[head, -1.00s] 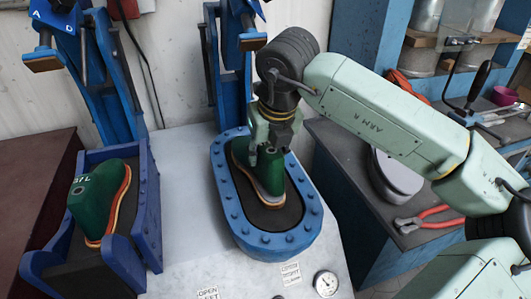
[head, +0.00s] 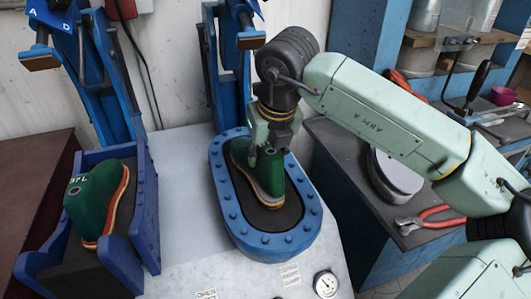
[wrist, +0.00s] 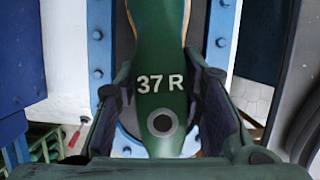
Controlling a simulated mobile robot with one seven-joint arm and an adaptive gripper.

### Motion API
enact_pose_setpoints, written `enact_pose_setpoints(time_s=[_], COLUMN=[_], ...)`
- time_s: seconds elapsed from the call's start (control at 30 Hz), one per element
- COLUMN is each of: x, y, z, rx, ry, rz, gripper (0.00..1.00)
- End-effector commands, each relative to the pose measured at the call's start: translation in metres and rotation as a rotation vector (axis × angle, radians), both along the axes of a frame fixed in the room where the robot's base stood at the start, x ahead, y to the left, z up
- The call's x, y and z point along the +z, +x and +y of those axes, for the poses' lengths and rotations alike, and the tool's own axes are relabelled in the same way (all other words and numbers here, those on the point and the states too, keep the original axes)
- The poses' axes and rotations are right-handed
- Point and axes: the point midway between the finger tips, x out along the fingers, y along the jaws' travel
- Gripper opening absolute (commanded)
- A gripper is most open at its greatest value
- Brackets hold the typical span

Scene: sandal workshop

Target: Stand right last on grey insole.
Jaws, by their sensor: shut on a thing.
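The right last (head: 262,170) is green and stands upright inside the blue oval frame (head: 223,192), on or just above its dark grey bed (head: 281,219). In the wrist view the last (wrist: 162,100) shows "37 R" and a round hole in its top. A tan and pale edge runs along its bottom. I cannot make out a separate grey insole under it. My gripper (head: 268,150) is shut on the last's upper part, with one finger on each side in the wrist view (wrist: 165,95).
Blue uprights rise behind both stations. On the right bench are a pale grey rounded block (head: 397,173) and red pliers (head: 432,218). A gauge (head: 326,284) sits in front.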

Motion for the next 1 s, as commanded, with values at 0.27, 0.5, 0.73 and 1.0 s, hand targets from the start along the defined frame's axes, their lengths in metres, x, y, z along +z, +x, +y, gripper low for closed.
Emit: enact_pose_setpoints(time_s=[0.27, 0.5, 0.73, 1.0], x=[-0.0017, -0.0019, -0.0022, -0.0023], y=[0.0003, 0.0003, 0.0002, -0.0003], z=[0.0, 0.0, 0.0, -0.0002], rx=[0.0, 0.0, 0.0, 0.0], ry=[0.001, 0.0, 0.0, 0.0], rz=[-0.002, -0.001, -0.001, 0.001], gripper=[0.08, 0.46, 0.59, 0.59])
